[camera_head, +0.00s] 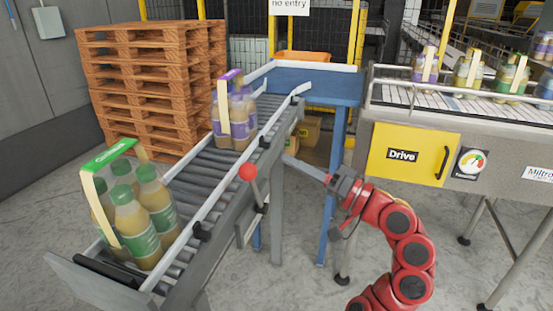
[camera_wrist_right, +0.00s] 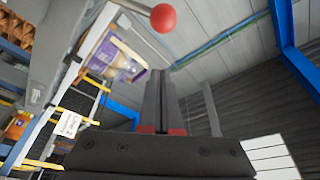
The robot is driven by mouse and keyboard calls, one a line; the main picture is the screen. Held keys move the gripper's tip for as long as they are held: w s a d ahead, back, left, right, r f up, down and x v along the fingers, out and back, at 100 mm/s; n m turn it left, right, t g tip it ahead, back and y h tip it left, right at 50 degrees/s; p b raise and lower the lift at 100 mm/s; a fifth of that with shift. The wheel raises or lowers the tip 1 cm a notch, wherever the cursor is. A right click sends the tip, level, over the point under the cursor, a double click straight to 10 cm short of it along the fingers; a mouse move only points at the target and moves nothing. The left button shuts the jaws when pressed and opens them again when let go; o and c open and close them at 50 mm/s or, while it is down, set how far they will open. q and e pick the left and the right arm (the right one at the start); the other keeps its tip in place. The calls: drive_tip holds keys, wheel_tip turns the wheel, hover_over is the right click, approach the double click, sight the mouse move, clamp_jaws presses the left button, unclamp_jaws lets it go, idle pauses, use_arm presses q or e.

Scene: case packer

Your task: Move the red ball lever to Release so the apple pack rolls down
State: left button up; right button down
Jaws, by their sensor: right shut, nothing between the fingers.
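The red ball lever (camera_head: 248,171) stands on the near side rail of the sloping roller conveyor (camera_head: 190,183). Its ball also shows at the top of the right wrist view (camera_wrist_right: 163,18). My right gripper (camera_head: 287,160) is shut and empty, just right of the ball and apart from it. Its closed fingers (camera_wrist_right: 160,78) show in the wrist view below the ball. A green-labelled bottle pack (camera_head: 145,215) stands at the conveyor's low front end. A purple-labelled bottle pack (camera_head: 236,118) stands higher up the rollers, behind the lever. I cannot read a product name on either.
A blue frame (camera_head: 336,150) stands behind my right gripper. Stacked wooden pallets (camera_head: 150,85) stand at the back left. The floor between the conveyors is mostly open.

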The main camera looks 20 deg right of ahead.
drive_tip(key=v, duration=0.2)
drive_tip(key=shift+s+d+f, duration=0.1)
drive_tip(key=shift+d, duration=0.35)
